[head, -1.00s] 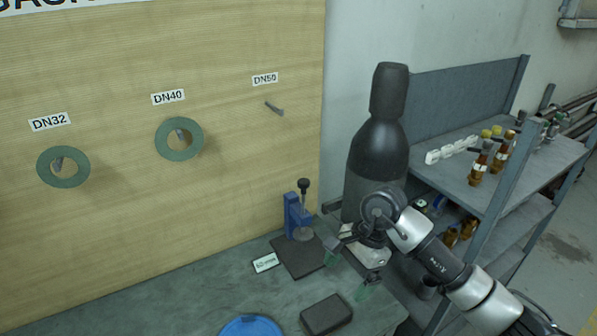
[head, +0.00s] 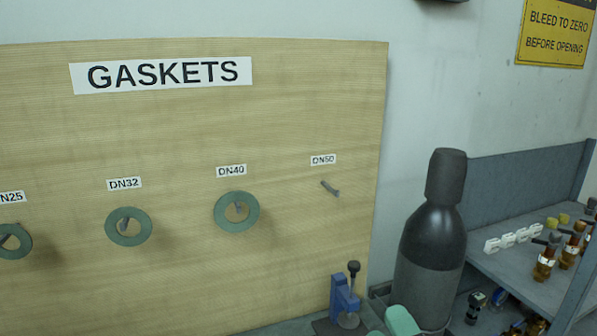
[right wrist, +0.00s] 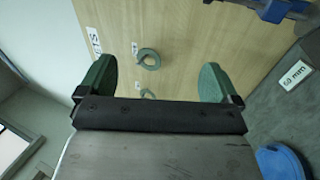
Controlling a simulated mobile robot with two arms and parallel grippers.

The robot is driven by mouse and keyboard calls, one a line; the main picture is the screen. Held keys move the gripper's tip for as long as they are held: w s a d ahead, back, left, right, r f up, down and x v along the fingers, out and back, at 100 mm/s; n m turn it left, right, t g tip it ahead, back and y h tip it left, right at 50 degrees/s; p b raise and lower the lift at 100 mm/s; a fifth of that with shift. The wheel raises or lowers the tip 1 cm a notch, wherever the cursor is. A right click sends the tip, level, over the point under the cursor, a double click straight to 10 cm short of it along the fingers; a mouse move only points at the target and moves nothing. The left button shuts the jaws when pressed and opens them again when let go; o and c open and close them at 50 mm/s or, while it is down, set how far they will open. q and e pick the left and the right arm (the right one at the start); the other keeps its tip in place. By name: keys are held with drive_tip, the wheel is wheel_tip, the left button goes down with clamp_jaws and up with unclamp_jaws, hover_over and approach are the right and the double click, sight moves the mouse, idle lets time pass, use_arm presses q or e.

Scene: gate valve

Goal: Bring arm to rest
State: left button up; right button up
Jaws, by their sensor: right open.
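My right gripper (right wrist: 154,82) is open and empty in the right wrist view, its two green finger pads well apart. In the head view, only green pads of the right gripper (head: 400,320) show at the bottom edge, in front of the dark cylinder; the rest of that arm is out of frame. My left gripper is not in view.
A wooden gasket board (head: 300,100) holds green rings, including DN32 (head: 129,227) and DN40 (head: 237,212); the DN50 peg (head: 330,188) is bare. A blue clamp tool (head: 343,298), dark cylinder (head: 432,245) and shelf (head: 520,265) stand right. A blue round item (right wrist: 283,163) lies on the bench.

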drive_tip(key=s+d+f+m+g+h, duration=0.4)
drive_tip(key=f+m+h, duration=0.1)
drive_tip(key=f+m, duration=0.2)
drive_tip(key=s+d+f+m+g+h, duration=0.3)
drive_tip(key=d+f+m+g+h, duration=0.1)
drive_tip(key=f+m, duration=0.35)
drive_tip(key=s+a+f+m+g+y, duration=0.1)
drive_tip(key=s+f+m+g, duration=0.2)
drive_tip(key=s+g, duration=0.35)
drive_tip(key=s+a+f+m+g+y, duration=0.1)
drive_tip(key=s+f+m+g, duration=0.2)
drive_tip(key=s, duration=0.6)
wheel_tip(320, 180, down, 26)
drive_tip(key=n, duration=0.1)
drive_tip(key=s+d+f+g, duration=0.2)
drive_tip(key=s+d+f, duration=0.1)
drive_tip(key=s+f, duration=1.3)
drive_tip(key=shift+s+d+f+h, duration=0.15)
drive_tip(key=shift+s+f+h, duration=0.15)
drive_tip(key=shift+s+f, duration=0.15)
